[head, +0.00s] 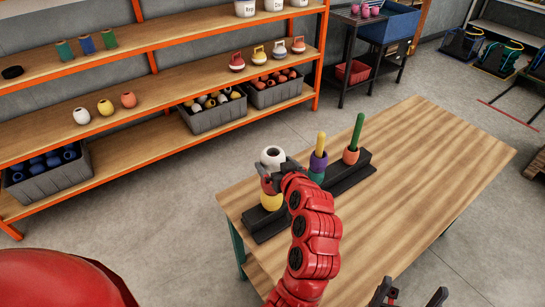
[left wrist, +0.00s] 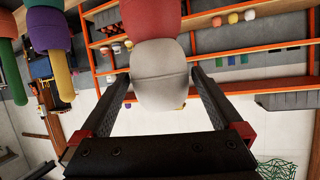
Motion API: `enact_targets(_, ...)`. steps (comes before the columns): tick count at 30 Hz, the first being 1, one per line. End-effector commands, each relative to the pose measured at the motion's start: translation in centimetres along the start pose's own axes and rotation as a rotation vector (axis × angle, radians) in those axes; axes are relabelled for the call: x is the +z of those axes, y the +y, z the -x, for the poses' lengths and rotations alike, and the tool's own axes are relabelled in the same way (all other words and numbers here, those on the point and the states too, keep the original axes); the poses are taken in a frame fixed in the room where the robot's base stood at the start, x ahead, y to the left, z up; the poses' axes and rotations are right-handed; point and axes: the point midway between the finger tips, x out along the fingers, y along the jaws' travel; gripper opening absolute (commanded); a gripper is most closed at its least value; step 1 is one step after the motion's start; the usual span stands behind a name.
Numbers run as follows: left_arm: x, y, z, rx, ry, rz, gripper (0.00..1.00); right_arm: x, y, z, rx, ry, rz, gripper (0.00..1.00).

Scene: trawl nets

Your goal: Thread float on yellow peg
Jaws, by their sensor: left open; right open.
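A white float (head: 273,155) sits on top of a red float (head: 268,186) and a yellow float (head: 271,202) in the left stack on the black rack (head: 345,182). No peg shows above it. My left gripper (head: 279,169) is open, its fingers on either side of the white float; in the left wrist view the float (left wrist: 160,75) lies between them, with gaps towards the tips. The yellow peg (head: 321,142) rises from a purple float (head: 318,161) over a green float (head: 316,177). My right gripper (head: 407,293) is open and empty at the bottom edge.
A green peg (head: 358,130) with an orange-red float (head: 351,156) stands at the rack's right end. The wooden table (head: 430,170) is clear to the right. Shelves (head: 150,115) with floats and grey bins stand behind on the left.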

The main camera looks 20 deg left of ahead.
Motion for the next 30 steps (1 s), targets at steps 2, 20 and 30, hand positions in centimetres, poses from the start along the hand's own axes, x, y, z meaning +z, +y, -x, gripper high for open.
enact_targets(2, -0.1, -0.1, -1.2, -0.003, -0.002, -0.004, 1.0, -0.1, 0.0, -0.6, 0.0, 0.0, 0.0, 1.0)
enact_targets(20, 0.0, 0.0, -3.1, 0.001, 0.001, -0.002, 0.84, -0.1, 0.0, -0.9, 0.0, 0.0, 0.0, 1.0)
enact_targets(30, 0.0, 0.1, -3.0, 0.001, 0.001, -0.002, 0.81, -0.1, 0.0, -0.9, 0.0, 0.0, 0.0, 1.0)
